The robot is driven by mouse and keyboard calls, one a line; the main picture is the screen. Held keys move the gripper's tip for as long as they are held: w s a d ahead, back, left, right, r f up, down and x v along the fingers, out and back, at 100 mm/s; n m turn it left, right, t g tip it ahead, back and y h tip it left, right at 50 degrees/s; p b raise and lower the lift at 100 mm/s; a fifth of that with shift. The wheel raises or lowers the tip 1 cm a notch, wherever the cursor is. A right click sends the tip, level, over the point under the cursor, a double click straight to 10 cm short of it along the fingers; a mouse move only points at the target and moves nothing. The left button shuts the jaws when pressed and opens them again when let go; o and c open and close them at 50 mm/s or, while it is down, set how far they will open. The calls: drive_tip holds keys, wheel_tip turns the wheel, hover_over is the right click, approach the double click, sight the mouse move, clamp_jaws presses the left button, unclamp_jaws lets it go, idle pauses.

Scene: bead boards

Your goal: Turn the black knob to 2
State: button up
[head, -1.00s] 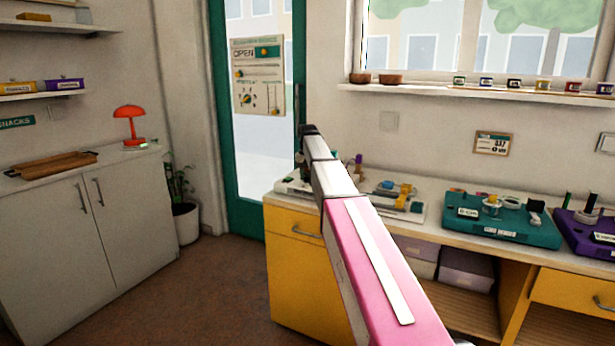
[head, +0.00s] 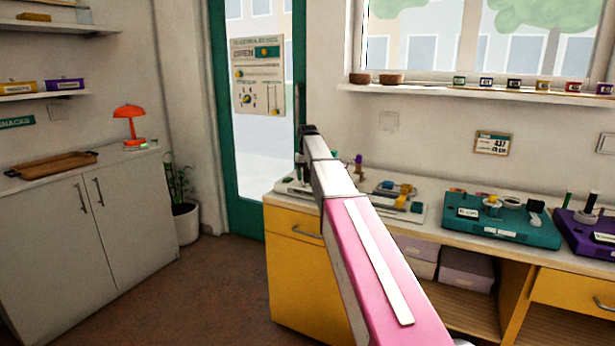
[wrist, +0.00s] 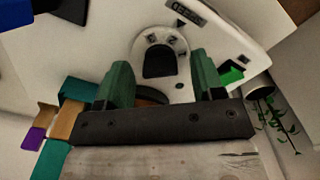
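In the wrist view the black knob (wrist: 158,62) sits on a round grey dial on a white board (wrist: 105,28). A dark triangle mark (wrist: 180,22) lies on the board just beyond the dial. My gripper (wrist: 160,78) is open, its two green fingers apart at the left and right of the dial. The knob shows between them, and I see no finger touching it. In the head view my pink and white arm reaches over the worktop's left end and hides the gripper and knob.
In the head view a teal board (head: 515,222) and a purple board (head: 585,230) stand further right on the worktop.

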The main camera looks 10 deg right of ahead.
wheel_tip(320, 180, up, 11)
idle(0.6)
drive_tip(key=shift+s+f, duration=0.1)
